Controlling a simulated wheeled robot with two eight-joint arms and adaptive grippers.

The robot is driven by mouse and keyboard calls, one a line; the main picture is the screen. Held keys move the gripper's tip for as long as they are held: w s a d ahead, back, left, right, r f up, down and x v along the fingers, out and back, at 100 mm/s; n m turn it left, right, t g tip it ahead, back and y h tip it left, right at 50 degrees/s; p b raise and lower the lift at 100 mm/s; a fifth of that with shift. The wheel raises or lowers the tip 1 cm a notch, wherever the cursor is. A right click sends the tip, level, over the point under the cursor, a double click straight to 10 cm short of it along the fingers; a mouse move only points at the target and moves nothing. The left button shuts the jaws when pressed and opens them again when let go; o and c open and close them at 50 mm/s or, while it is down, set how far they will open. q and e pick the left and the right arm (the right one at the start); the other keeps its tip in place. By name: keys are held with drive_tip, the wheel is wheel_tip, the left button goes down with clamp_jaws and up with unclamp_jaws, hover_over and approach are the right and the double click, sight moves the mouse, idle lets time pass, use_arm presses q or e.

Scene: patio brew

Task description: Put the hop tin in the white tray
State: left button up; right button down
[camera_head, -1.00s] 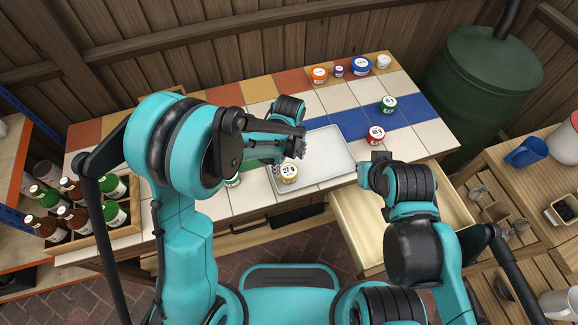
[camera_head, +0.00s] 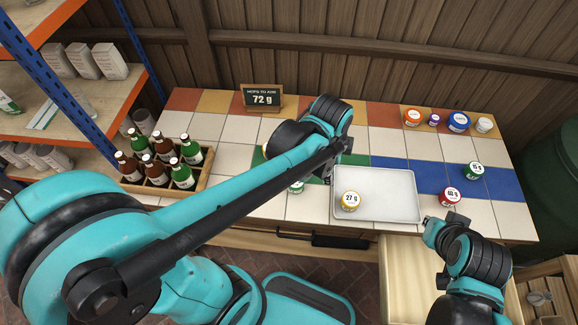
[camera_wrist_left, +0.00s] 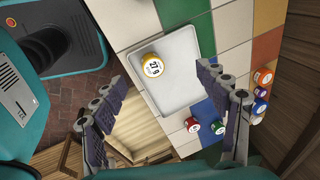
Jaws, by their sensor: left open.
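The white tray (camera_head: 395,212) lies on the tiled table. A yellow tin marked 27 g (camera_head: 351,201) stands in its left part. My left gripper (camera_head: 332,172) is by the tray's upper left corner, partly hidden by its arm. In the left wrist view its fingers (camera_wrist_left: 165,75) are wide apart and empty, with the tray (camera_wrist_left: 180,95) and the yellow tin (camera_wrist_left: 152,66) below. A green tin (camera_head: 475,170) and a red tin (camera_head: 449,197) stand right of the tray. My right gripper (camera_head: 432,230) is over the open drawer's edge; its jaw state is unclear.
A sign (camera_head: 262,97) reads "Hops to add 72 g". Orange (camera_head: 412,117), purple, blue (camera_head: 458,122) and white tins stand at the back right. Another tin (camera_head: 296,187) is partly hidden under my left arm. A bottle crate (camera_head: 205,178) stands left. The drawer (camera_head: 405,280) is open.

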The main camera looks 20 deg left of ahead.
use_arm(q)
drive_tip(key=s+a+r+n+t, duration=0.4)
drive_tip(key=s+a+n, duration=0.4)
drive_tip(key=n, duration=0.8)
drive_tip(key=shift+s+a+y, duration=0.3)
drive_tip(key=shift+a, duration=0.25)
drive_tip(key=shift+f, duration=0.1)
